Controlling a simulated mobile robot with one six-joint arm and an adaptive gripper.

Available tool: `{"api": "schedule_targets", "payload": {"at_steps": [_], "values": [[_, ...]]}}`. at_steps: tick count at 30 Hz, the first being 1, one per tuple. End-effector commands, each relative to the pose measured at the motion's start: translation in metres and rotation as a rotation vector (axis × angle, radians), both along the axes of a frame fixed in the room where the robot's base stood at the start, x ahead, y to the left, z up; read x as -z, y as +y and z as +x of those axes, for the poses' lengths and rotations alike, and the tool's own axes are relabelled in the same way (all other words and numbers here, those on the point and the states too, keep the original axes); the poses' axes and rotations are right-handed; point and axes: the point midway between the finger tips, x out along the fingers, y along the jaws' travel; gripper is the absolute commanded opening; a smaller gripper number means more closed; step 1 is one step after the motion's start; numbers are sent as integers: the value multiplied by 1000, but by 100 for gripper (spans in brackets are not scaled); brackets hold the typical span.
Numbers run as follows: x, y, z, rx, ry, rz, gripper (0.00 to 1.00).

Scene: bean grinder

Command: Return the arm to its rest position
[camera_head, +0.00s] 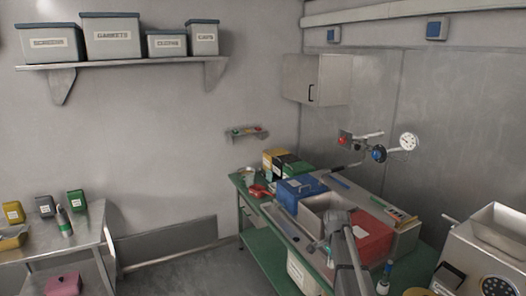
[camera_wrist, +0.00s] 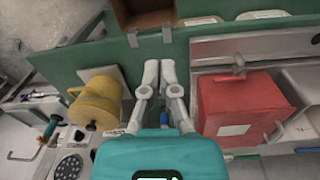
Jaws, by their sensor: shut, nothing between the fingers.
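My arm (camera_head: 342,252) reaches up from the bottom of the head view, over the green workbench, in front of the red box (camera_head: 368,238). My gripper (camera_wrist: 158,72) shows in the wrist view with its two pale fingers close together and nothing held between them. It is above the green bench surface (camera_wrist: 180,52), between a yellow spool-like part (camera_wrist: 97,100) on the left and the red box (camera_wrist: 240,105) on the right. It looks apart from both. The gripper's fingers are not clear in the head view.
A blue box (camera_head: 299,190) and a metal sink-like basin (camera_head: 318,208) are near the red box. A metal machine with an open hopper (camera_head: 497,228) stands at the right. Pipes with a gauge (camera_head: 408,142) stick out from the wall. A brown box (camera_wrist: 143,12) lies beyond the fingertips.

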Motion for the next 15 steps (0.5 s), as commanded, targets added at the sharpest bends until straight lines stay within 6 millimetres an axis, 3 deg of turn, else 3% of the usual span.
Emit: {"api": "schedule_targets", "payload": {"at_steps": [1, 15], "values": [[7, 8, -23, -73, -1, 2, 0], [38, 57, -158, -793, -5, 19, 0]]}}
